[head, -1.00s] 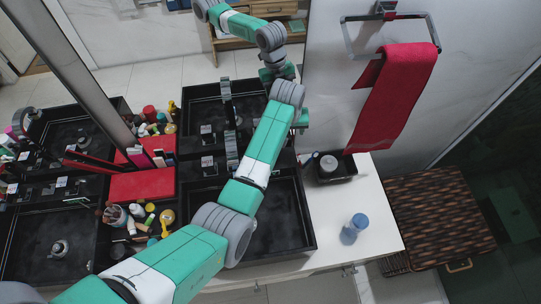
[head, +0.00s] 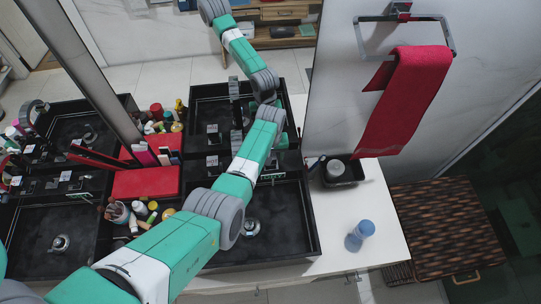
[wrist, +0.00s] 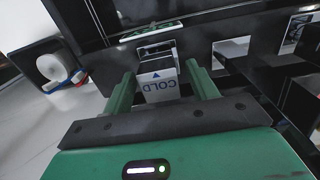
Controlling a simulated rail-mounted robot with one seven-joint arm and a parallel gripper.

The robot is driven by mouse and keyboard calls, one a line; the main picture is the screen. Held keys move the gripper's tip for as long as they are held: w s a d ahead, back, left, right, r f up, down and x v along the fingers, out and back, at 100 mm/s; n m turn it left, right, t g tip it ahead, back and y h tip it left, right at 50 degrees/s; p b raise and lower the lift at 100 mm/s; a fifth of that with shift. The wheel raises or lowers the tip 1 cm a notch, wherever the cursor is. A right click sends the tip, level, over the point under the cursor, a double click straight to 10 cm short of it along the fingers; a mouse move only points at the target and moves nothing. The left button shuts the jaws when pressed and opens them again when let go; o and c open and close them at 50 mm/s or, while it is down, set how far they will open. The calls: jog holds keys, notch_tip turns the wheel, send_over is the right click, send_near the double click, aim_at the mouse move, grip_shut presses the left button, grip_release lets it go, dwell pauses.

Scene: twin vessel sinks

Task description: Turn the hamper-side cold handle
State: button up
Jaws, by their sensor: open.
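My gripper (wrist: 159,72) is open, with one green finger on each side of the handle. I cannot tell whether either finger touches it. In the head view my gripper (head: 272,177) is small and partly hidden at the back edge of the right black sink (head: 285,225). The cold handle cannot be made out there.
The black-and-brown hamper (head: 440,225) stands right of the white counter (head: 385,205). A blue bottle (head: 360,235) and a small black tray (head: 343,172) stand on the counter. A red towel (head: 405,105) hangs above. Toiletries (head: 140,215) crowd left of the sink.

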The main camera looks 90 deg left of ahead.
jog(key=c, duration=1)
jog(key=shift+n, duration=0.9)
jog(key=shift+n+b, duration=0.35)
jog(key=shift+n, duration=0.75)
jog(key=o, duration=1)
notch_tip(320, 180, up, 8)
jog(key=shift+p, duration=0.5)
